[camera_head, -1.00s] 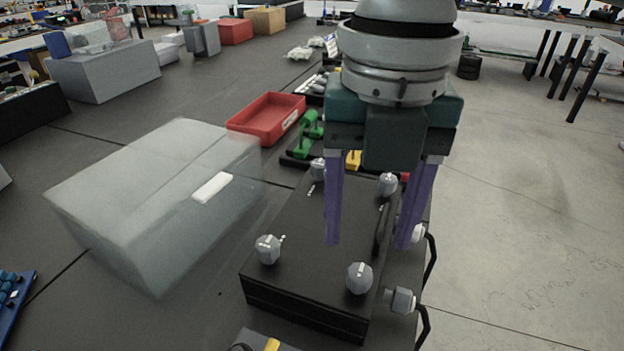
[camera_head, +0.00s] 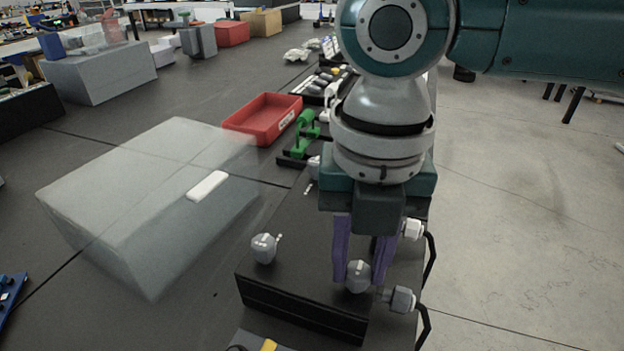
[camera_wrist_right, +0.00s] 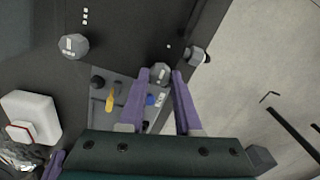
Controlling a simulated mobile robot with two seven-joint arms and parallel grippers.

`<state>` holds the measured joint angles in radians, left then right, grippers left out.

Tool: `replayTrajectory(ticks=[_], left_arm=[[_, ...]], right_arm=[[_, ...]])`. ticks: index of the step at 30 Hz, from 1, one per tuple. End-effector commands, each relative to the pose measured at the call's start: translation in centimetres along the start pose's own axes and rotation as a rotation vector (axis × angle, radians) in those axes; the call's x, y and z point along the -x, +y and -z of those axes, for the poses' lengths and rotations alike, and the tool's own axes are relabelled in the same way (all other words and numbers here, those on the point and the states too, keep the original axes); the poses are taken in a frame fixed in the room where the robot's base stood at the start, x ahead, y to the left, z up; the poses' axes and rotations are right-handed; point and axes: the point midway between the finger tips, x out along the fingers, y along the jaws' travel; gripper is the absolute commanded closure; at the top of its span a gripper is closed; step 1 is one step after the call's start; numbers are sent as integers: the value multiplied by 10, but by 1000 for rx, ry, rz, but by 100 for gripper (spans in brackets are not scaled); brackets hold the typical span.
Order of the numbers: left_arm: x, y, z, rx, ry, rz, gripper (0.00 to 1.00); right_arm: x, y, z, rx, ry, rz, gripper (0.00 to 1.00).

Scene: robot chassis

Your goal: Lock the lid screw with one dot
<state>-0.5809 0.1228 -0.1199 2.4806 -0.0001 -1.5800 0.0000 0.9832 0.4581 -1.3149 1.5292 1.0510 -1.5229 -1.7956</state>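A black lid (camera_head: 302,250) carries grey faceted knob-like screws at its corners. My right gripper (camera_head: 360,281) points down at the near right screw (camera_head: 358,276), which has a white line on top. Its purple fingers have closed in on either side of this screw, also seen in the right wrist view (camera_wrist_right: 160,73). Small white marks (camera_wrist_right: 168,42) lie on the lid beside it; they look like two. The near left screw (camera_head: 264,248) stands free, with several small marks near it. The far screws are mostly hidden by my right arm. My left gripper is not in view.
A translucent grey box (camera_head: 130,205) stands left of the lid. A red bin (camera_head: 263,118) and a green part (camera_head: 305,132) lie beyond. Side knobs (camera_head: 402,299) on bent black rods stick out at the lid's right.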

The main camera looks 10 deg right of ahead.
Motion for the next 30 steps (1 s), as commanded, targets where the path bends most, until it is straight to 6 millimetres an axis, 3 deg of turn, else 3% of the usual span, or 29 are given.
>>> replayTrajectory(ticks=[1, 8, 20, 30], left_arm=[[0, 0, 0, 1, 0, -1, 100], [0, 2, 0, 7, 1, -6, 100], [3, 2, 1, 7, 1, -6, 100], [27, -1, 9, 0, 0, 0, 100]], right_arm=[[0, 0, 0, 0, 0, 1, 76], [0, 0, 0, 0, 0, 1, 100], [1, 0, 0, -14, 0, 2, 100], [5, 0, 0, -178, 3, 2, 100]])
